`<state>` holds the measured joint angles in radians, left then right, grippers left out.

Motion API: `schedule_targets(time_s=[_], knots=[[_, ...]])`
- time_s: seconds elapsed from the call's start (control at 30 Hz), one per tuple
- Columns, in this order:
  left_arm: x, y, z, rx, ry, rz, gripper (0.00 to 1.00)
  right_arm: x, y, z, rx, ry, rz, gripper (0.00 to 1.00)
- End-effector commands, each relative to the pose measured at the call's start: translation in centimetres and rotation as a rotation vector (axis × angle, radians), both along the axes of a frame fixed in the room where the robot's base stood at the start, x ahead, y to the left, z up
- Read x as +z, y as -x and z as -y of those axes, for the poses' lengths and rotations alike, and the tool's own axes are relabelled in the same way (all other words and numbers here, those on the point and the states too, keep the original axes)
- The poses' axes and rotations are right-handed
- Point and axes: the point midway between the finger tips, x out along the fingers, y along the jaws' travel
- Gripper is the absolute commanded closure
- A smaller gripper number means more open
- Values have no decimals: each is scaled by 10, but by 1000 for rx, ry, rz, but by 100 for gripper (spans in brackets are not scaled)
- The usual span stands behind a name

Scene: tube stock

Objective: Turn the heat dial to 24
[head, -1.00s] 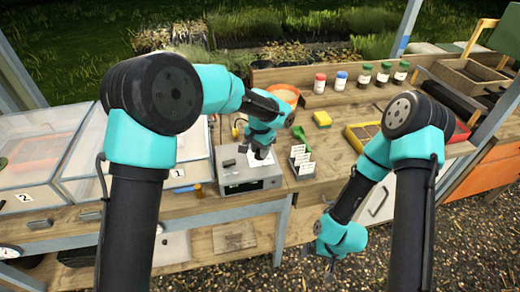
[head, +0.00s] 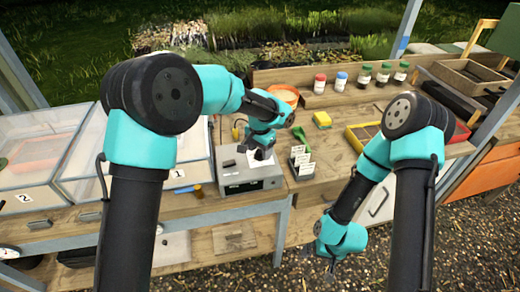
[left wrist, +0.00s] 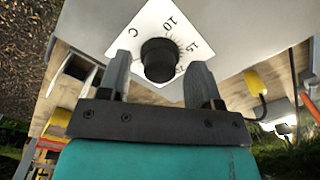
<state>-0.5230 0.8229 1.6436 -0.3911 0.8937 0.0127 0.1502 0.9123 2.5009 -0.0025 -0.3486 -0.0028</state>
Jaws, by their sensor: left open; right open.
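The heat dial (left wrist: 159,59) is a black round knob on a white card (left wrist: 135,35) with printed numbers; 10, 15 and a C can be read in the left wrist view. The card lies on the grey control box (head: 250,180) on the bench. My left gripper (left wrist: 162,72) is open, with one finger on each side of the knob; I cannot tell whether they touch it. In the head view the left gripper (head: 256,155) is over the box and hides the dial. The number 24 is not readable. My right gripper (head: 333,260) hangs low in front of the bench, open and empty.
A stand of white labels (head: 301,162) and a green scoop (head: 298,137) are right of the box. Clear-lidded propagators (head: 40,150) stand at left. Several capped jars (head: 341,81) line the back shelf. A yellow sponge (head: 322,119) lies on the bench.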

Motion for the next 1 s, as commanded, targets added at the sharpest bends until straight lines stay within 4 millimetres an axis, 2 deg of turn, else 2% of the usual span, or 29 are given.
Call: schedule_targets(time_s=[0.17, 0.37, 1.0], knots=[[4, 0, 0, 0, 1, 1, 42, 0, 0, 0, 0, 0, 0, 0], [25, 0, 0, -1, 1, 4, 42, 0, 0, 0, 0, 0, 0, 0], [145, 0, 0, 1, 2, 4, 42, 0, 0, 0, 0, 0, 0, 0]])
